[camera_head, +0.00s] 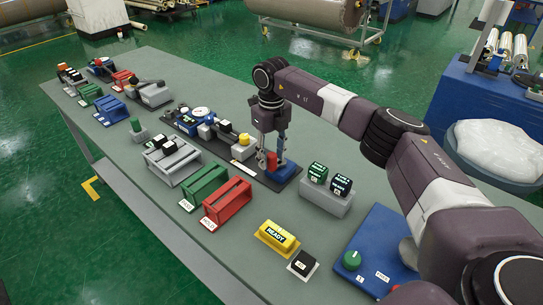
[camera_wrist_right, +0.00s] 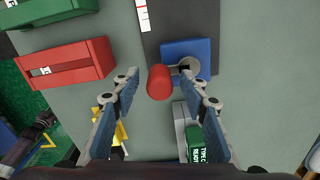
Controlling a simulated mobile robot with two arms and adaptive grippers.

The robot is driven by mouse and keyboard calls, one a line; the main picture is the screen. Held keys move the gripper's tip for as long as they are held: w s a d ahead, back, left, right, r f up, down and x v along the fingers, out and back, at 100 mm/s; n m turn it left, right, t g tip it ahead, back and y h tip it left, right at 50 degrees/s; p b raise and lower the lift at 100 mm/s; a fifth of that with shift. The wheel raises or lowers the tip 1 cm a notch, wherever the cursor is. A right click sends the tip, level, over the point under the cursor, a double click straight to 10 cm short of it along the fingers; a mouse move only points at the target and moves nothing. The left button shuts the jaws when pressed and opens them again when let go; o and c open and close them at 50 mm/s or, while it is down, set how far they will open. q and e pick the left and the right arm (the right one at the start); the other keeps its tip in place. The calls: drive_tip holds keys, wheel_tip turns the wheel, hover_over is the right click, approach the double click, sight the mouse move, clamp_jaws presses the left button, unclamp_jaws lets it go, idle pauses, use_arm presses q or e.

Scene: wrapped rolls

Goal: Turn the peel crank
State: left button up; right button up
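The peel crank shows in the right wrist view as a blue block (camera_wrist_right: 205,50) with a grey round hub (camera_wrist_right: 188,66) and a red knob (camera_wrist_right: 160,82). In the head view its blue base (camera_head: 287,174) sits at the near end of a dark strip on the table, partly hidden by my gripper. My right gripper (camera_head: 271,160) points down over it. In the wrist view the gripper (camera_wrist_right: 159,77) is open, with the red knob between its fingertips and gaps on both sides. My left gripper is not in view.
A grey holder (camera_head: 326,202) with green and black labelled rolls stands just right of the crank. A red tray (camera_head: 228,207), a green tray (camera_head: 204,185) and a yellow READY block (camera_head: 278,238) are nearer. A blue box (camera_head: 375,245) with a green button lies near my arm.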

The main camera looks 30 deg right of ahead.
wheel_tip(320, 180, up, 12)
idle(0.6)
idle(0.4)
